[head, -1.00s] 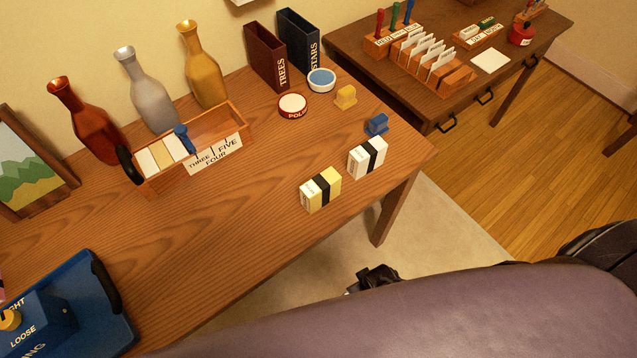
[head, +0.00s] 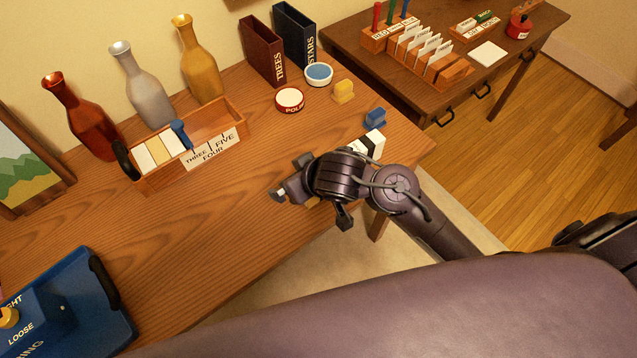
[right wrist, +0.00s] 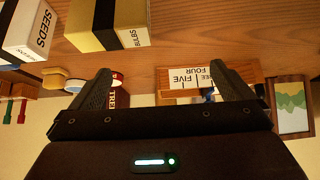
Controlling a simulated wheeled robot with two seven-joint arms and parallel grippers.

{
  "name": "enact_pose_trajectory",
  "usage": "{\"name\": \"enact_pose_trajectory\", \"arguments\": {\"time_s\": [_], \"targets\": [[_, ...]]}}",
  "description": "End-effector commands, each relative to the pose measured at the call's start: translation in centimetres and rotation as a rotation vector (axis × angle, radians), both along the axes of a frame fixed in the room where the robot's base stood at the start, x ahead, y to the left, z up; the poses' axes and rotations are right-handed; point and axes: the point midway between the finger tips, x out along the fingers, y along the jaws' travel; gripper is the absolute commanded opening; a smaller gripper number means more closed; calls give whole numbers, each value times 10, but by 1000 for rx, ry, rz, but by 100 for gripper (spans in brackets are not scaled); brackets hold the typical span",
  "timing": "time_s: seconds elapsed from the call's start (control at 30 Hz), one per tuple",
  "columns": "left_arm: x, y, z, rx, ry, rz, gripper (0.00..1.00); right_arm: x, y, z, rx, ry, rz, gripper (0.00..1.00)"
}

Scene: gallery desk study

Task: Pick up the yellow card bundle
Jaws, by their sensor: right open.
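The yellow card bundle (right wrist: 80,22), with a black band and a white end marked BULBS, shows at the top of the right wrist view, standing on the desk beyond my finger tips. In the head view my right gripper and wrist hide nearly all of it. My right gripper (head: 287,177) is open over the desk there, its fingers pointing left. In the right wrist view the two fingers of my right gripper (right wrist: 165,83) are spread with nothing between them. My left gripper is not in view.
A white SEEDS bundle (head: 376,142) stands close by, partly behind my wrist; it also shows in the right wrist view (right wrist: 36,32). A wooden card tray (head: 222,122), POLE tin (head: 289,100) and yellow block (head: 343,91) are farther back. The desk's middle (head: 170,230) is clear.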

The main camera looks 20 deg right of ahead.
Motion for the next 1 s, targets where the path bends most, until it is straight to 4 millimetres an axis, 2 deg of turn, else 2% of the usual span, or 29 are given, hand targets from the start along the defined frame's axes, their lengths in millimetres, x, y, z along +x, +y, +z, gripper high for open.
{"name": "enact_pose_trajectory", "arguments": {"time_s": [0.1, 0.17, 0.27, 0.5, 0.6, 1.0], "targets": [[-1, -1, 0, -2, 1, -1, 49, 13, 19, 10, 19, -35, 80, 100], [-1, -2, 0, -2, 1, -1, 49, 15, 22, 9, 23, -21, 112, 100], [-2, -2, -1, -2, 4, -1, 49, 16, 11, 2, 5, 42, 128, 100], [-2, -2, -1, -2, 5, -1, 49, 13, -47, -9, -78, 202, 35, 100], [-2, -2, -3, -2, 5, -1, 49, 12, -59, -13, -94, 232, 4, 100], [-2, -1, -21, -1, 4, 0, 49, 24, -53, -59, -95, 242, -5, 100]]}}
